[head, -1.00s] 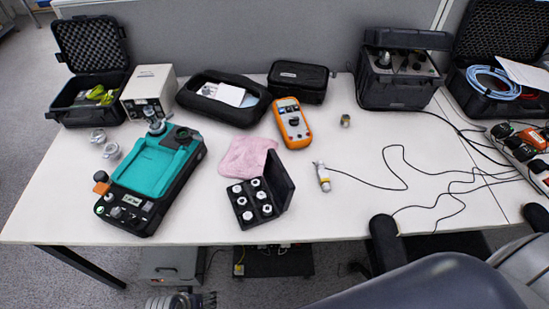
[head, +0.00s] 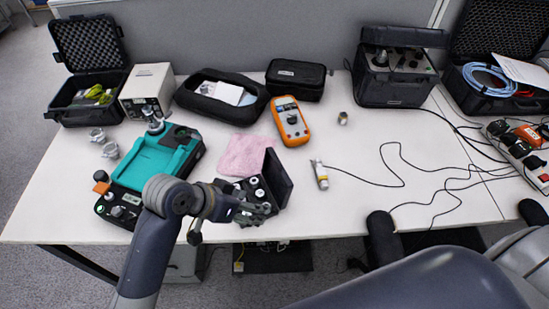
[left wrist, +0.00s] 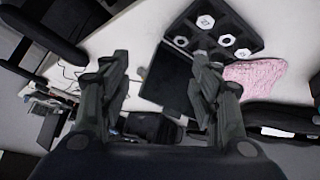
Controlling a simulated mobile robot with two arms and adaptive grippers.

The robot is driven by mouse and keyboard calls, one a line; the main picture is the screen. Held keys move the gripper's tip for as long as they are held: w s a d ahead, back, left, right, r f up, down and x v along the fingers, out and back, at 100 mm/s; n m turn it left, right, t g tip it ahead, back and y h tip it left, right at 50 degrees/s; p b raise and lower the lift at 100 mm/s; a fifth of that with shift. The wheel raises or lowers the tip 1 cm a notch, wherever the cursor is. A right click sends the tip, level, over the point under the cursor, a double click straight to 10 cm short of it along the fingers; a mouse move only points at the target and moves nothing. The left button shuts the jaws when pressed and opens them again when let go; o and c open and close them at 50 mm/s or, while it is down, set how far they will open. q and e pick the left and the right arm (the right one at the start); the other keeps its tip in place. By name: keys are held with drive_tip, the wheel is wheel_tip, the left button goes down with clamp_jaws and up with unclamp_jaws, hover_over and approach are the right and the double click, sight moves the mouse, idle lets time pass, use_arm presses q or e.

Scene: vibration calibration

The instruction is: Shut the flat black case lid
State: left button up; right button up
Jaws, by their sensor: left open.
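The flat black case (head: 248,193) stands open near the table's front edge and holds several white round pieces. Its lid (head: 278,178) stands up steeply on the case's right side. My left gripper (head: 262,211) is open and empty over the front of the case and hides part of it. In the left wrist view, the gripper (left wrist: 160,68) has its fingers spread wide. The dark lid (left wrist: 166,78) shows beyond them, with the case (left wrist: 226,24) and its white pieces at the top. I cannot tell whether a finger touches the case. My right gripper is not in view.
A teal-topped black device (head: 155,158) is left, and an orange multimeter (head: 291,122) is behind. A cabled cylinder (head: 320,174) lies to the right. Table around that cable is mostly clear. A dark chair (head: 425,285) stands in front.

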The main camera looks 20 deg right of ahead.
use_arm(q)
drive_tip(key=w+d+r+m+g, duration=0.2)
drive_tip(key=w+d+r+m, duration=0.25)
drive_tip(key=d, duration=0.25)
drive_tip(key=m+y, duration=0.2)
approach(278, 164)
drive_tip(key=p+x, duration=0.1)
drive_tip(key=x, duration=0.5)
drive_tip(key=shift+d+p, duration=0.1)
drive_tip(key=shift+p, duration=0.2)
drive_tip(key=shift+d+f, duration=0.2)
drive_tip(key=shift+f, duration=0.4)
clamp_jaws()
